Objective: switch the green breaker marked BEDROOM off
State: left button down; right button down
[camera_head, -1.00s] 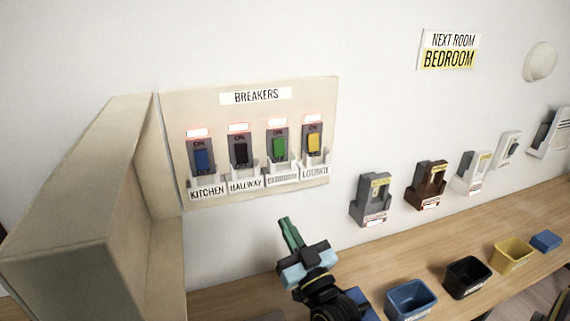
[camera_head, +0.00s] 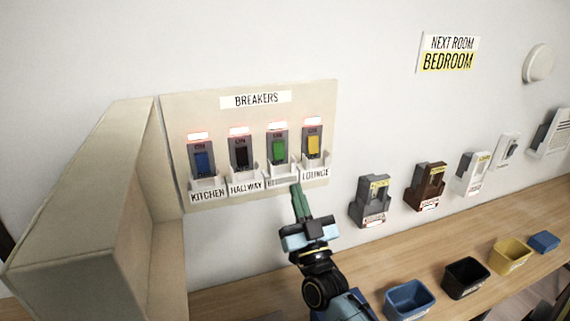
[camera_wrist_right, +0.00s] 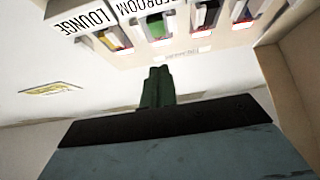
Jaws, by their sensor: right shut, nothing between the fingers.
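The green breaker (camera_head: 278,150) is third from the left on the cream breaker panel (camera_head: 258,186), with a red light lit above it. Its label (camera_head: 283,182) is hard to read in the head view; in the right wrist view the BEDROOM label (camera_wrist_right: 150,10) shows upside down and cut off. My right gripper (camera_head: 297,188) is shut and empty, its green fingertips just below that label. In the right wrist view the shut fingers (camera_wrist_right: 157,75) point up toward the panel. I cannot tell whether they touch it. My left gripper is not in view.
Blue (camera_head: 203,160), black (camera_head: 241,155) and yellow (camera_head: 313,145) breakers flank the green one, each with a lit red light. The open panel door (camera_head: 90,190) stands out at the left. Several wall switches and small bins (camera_head: 409,300) are at the right.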

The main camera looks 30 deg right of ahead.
jog(key=p+x, duration=0.1)
jog(key=x, duration=0.5)
jog(key=shift+r, duration=0.2)
jog(key=shift+w+d+f, duration=0.15)
jog(key=shift+w+f, duration=0.05)
jog(key=shift+w, duration=0.4)
jog(key=shift+w+d+f, duration=0.15)
jog(key=shift+w+f, duration=0.05)
jog(key=shift+w, duration=0.4)
jog(key=shift+w+d+f, duration=0.1)
jog(key=shift+w+f, duration=0.1)
jog(key=shift+w, duration=0.35)
jog(key=shift+w+f+t+b, duration=0.25)
jog(key=shift+t+b, duration=0.05)
jog(key=shift+b, duration=0.9)
jog(key=shift+r, duration=0.15)
jog(key=shift+s+p, duration=0.3)
jog(key=shift+p, duration=0.1)
jog(key=b, duration=0.2)
send_near(280, 151)
jog(key=d+f+v, duration=0.1)
jog(key=v, duration=0.5)
jog(key=shift+s+a+f, duration=0.15)
jog(key=shift+s+a, duration=0.1)
jog(key=shift+a, duration=0.25)
